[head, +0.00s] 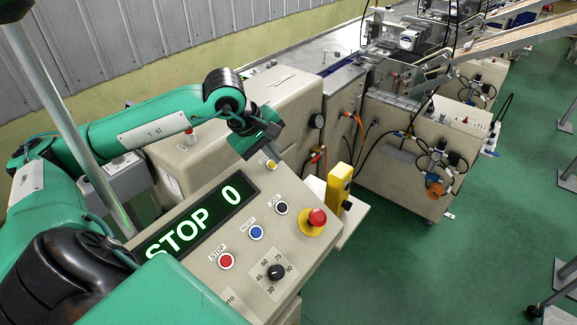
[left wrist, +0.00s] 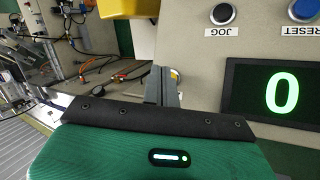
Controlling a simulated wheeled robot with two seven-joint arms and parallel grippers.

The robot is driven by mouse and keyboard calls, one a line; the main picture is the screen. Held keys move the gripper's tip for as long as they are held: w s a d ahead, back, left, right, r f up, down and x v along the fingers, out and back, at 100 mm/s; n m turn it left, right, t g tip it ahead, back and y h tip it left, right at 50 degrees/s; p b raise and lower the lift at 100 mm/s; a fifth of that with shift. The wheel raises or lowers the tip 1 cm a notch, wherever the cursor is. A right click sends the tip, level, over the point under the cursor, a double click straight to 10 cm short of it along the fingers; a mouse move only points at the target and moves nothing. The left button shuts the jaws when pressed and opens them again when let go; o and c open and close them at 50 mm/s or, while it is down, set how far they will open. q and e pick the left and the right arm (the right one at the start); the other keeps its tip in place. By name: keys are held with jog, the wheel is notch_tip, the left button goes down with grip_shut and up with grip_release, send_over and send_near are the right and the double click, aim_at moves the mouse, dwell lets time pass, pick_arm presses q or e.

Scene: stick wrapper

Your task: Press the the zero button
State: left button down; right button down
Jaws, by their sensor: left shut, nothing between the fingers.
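The control panel (head: 205,262) carries a yellow button (head: 271,164) at its far end, above the display; its label is too small to read surely, but it is likely the zero button. In the left wrist view the yellow button (left wrist: 176,75) is partly hidden behind the fingers. My left gripper (head: 277,157) is shut and empty, its tips at or just over this button; I cannot tell whether they touch it. It also shows in the left wrist view (left wrist: 161,72). The display (head: 198,218) reads STOP 0. My right gripper is not in view.
Below the display are a red STOP button (head: 225,261), a blue RESET button (head: 256,233), a black JOG button (head: 281,208) and a dial (head: 275,272). A red emergency knob (head: 317,217) and a yellow post (head: 339,187) stand at the right. Green floor lies beyond.

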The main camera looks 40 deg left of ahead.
aim_at(278, 176)
pick_arm(q)
jog(key=shift+w, duration=0.1)
jog(key=shift+d+r+p, duration=0.25)
jog(key=shift+r+p, duration=0.3)
jog(key=shift+r, duration=0.15)
jog(key=shift+d+r+p, duration=0.4)
jog(key=shift+r+p, duration=0.15)
jog(key=shift+r, duration=0.25)
jog(key=shift+s+d+r+p, duration=0.25)
jog(key=shift+d+r+p, duration=0.25)
jog(key=shift+r, duration=0.2)
